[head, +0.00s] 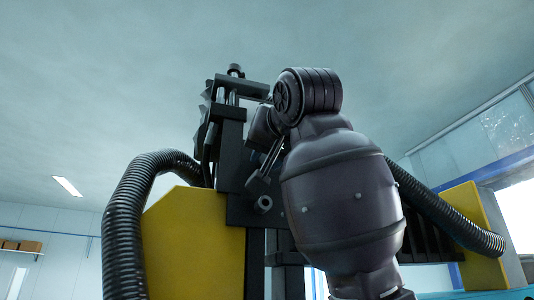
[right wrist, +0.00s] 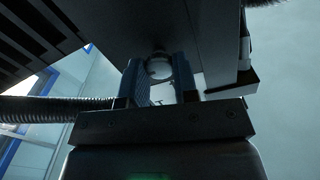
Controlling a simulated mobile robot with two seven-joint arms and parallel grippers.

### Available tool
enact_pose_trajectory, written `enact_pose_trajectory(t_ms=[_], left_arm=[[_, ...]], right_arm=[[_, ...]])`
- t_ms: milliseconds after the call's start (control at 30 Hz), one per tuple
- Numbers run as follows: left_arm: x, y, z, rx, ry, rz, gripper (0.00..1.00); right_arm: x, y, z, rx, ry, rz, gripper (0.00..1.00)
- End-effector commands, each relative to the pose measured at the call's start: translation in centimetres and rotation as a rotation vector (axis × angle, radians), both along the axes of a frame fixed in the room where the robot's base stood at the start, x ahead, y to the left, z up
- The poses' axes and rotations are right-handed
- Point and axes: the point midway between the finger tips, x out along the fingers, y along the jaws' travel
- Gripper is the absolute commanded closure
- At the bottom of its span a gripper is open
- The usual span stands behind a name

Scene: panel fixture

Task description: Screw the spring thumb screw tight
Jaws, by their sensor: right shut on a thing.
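My right gripper (head: 262,172) reaches in from the right in the head view, its fingers against the dark upright of the panel fixture (head: 232,150). In the right wrist view my right gripper (right wrist: 159,62) has one finger on each side of a round, pale metal head, which I take to be the spring thumb screw (right wrist: 160,70). The fingers are shut on it, close to the dark face of the fixture. The screw's shaft and spring are hidden, so I cannot tell how deep it sits. My left gripper is not in view.
A round metal knob (head: 264,204) sits on the upright below the fingers. Yellow side panels (head: 193,245) and ribbed black hoses (head: 125,225) flank the fixture. A clamp-like block (head: 240,86) tops the upright. Above it is open room.

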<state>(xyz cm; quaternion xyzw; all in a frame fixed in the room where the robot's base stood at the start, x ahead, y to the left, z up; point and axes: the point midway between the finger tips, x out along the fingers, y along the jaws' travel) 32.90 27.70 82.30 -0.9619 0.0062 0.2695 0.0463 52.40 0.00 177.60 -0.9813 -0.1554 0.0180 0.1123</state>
Motion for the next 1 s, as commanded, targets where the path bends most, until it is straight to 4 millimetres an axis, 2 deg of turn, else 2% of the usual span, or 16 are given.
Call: enact_pose_trajectory(t_ms=[67,100,233,500,633,767,1000], left_arm=[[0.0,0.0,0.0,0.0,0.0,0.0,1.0],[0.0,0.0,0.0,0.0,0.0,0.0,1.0],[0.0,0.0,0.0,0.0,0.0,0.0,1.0],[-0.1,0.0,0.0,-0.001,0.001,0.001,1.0],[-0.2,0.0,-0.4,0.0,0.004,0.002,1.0],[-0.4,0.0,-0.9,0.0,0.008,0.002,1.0],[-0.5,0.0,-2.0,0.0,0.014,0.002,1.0]], right_arm=[[0.1,0.0,-0.2,-0.003,0.005,0.0,0.96],[0.1,0.0,-0.2,-0.003,0.005,0.0,0.66],[0.0,0.0,-0.1,-0.002,0.003,0.0,0.47],[0.0,0.0,0.0,-0.002,0.0,0.0,0.47],[-0.8,-0.2,0.0,-0.001,-0.003,0.001,0.47],[-2.5,-0.8,-0.1,0.0,-0.004,0.001,0.47],[-6.7,-2.1,-0.1,-0.001,-0.003,0.001,0.47]])
